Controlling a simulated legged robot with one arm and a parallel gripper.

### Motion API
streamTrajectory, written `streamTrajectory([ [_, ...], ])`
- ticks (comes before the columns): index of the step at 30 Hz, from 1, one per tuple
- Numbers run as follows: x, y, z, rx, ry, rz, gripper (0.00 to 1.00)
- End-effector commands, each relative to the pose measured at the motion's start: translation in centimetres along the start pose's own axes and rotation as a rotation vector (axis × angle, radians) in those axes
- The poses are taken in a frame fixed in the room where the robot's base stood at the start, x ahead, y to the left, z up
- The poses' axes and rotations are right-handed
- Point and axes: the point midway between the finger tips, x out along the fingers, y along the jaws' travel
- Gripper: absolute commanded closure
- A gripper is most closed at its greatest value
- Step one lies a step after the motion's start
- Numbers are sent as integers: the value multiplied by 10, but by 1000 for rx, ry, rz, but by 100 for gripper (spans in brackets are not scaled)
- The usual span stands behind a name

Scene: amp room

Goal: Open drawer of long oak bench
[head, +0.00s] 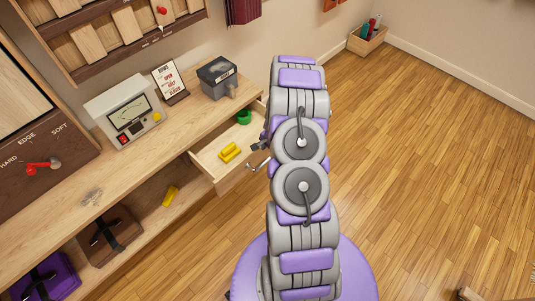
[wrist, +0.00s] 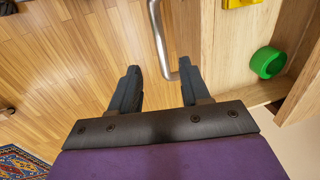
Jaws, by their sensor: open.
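The long oak bench (head: 65,188) runs along the left wall. Its drawer (head: 233,179) stands pulled out, with a yellow object (head: 230,152) and a green ring (head: 244,117) inside. The drawer's metal bar handle (head: 258,165) is on its front. In the wrist view the handle (wrist: 159,35) reaches down to the gap between my fingertips, nearer the right finger. My gripper (wrist: 158,82) is open with nothing clamped in it. In the head view my arm hides part of the gripper and the drawer's right side.
A meter box (head: 125,110), a sign (head: 170,82) and a grey device (head: 217,77) stand on the bench top. A yellow piece (head: 170,196) and dark cases lie on the lower shelf. A patterned rug (wrist: 22,162) shows in the wrist view.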

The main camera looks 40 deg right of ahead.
Motion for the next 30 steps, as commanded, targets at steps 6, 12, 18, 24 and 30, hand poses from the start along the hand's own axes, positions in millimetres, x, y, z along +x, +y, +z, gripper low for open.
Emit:
streamTrajectory([
  [6,-43,-1,-2,0,2,-2,53],
  [12,-66,-1,-2,-1,2,-1,53],
  [18,-74,0,-2,1,1,0,53],
  [24,-74,0,-2,1,1,0,53],
  [30,-74,-1,-2,0,1,0,53],
])
